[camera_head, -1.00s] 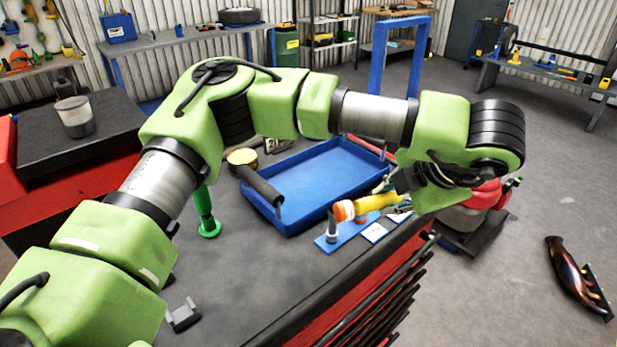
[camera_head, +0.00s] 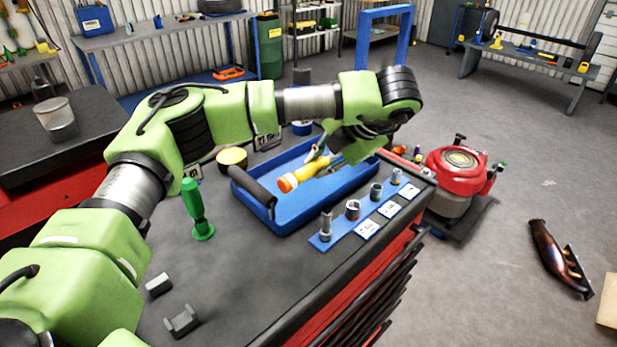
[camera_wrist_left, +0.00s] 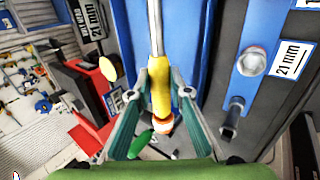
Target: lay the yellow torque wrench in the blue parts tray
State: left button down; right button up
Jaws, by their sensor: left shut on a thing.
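The yellow torque wrench (camera_head: 308,171) has an orange end and a metal shaft. My left gripper (camera_head: 325,155) is shut on it and holds it over the blue parts tray (camera_head: 293,222). In the left wrist view the wrench (camera_wrist_left: 160,88) lies between the two fingers (camera_wrist_left: 158,100), its shaft running away over the blue tray floor (camera_wrist_left: 194,45). Whether the wrench touches the tray I cannot tell. My right gripper is not in view.
A blue strip with several sockets (camera_head: 352,209) and labels lies along the bench's right edge. A green screwdriver (camera_head: 195,208) stands left of the tray, and grey blocks (camera_head: 181,321) lie at the front. A red engine (camera_head: 457,172) stands beyond the bench.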

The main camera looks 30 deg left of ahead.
pick_arm(q)
jog(key=shift+x, duration=0.85)
jog(key=shift+p+x, duration=0.35)
jog(key=shift+x, duration=0.7)
jog(key=f+p, duration=0.2)
jog(key=shift+a+f, duration=0.4)
jog(key=shift+f, duration=0.3)
jog(key=c, duration=1.9)
grip_release()
jog(key=shift+f, duration=0.1)
